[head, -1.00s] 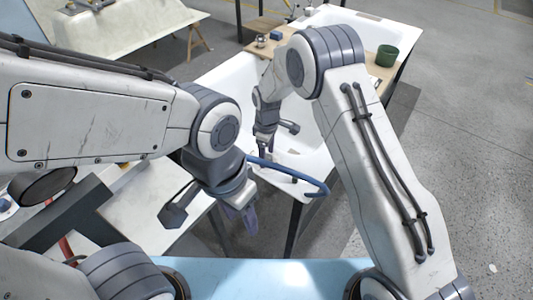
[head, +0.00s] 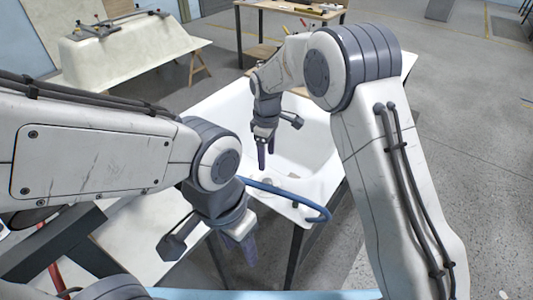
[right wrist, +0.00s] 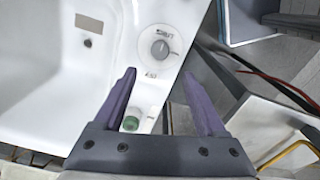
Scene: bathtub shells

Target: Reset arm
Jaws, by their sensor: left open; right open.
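My right gripper (head: 264,160) is open and empty, hanging over the white bathtub shell (head: 205,125) near its front end. In the right wrist view its two purple fingers (right wrist: 156,76) stand wide apart. Beyond the fingertips is the white rim with a round grey dial (right wrist: 160,48) and a small green knob (right wrist: 130,123). My left gripper (head: 248,256) is the lower one, open and pointing down in front of the tub; its finger gap is hard to see in the head view. Neither gripper holds anything.
A blue curved hose or bar (head: 290,195) juts past the tub's front end, close to the left gripper. A pale tub shell on trestles (head: 130,45) stands at the back left. A workbench (head: 290,8) stands behind. Open concrete floor lies right.

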